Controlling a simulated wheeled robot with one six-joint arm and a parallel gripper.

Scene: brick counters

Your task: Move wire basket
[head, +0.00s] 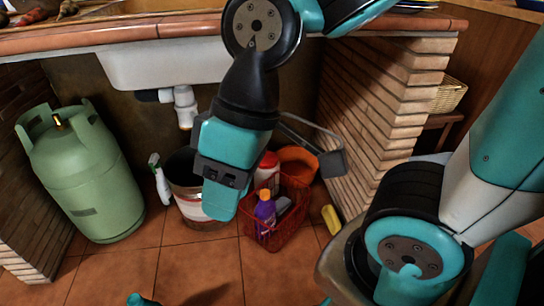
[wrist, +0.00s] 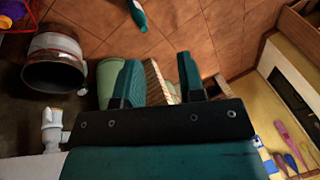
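A red wire basket (head: 285,230) stands on the tiled floor under the counter, right of centre in the head view. It holds a purple bottle (head: 265,214) with an orange cap, a red-and-white container (head: 267,170) and a grey item. In the wrist view only a sliver of the basket (wrist: 17,28) shows at the top left corner. My gripper (head: 219,195) is above and left of the basket, apart from it, and covers part of the bucket behind. In the wrist view my gripper (wrist: 158,75) has its fingers spread with nothing held between them.
A metal bucket (head: 190,205) stands left of the basket, with a spray bottle (head: 160,180) beside it. A green gas cylinder (head: 85,170) is at left. An orange pot (head: 299,160), a yellow item (head: 332,219) and a brick wall (head: 385,120) flank the basket's right. Floor in front is mostly clear.

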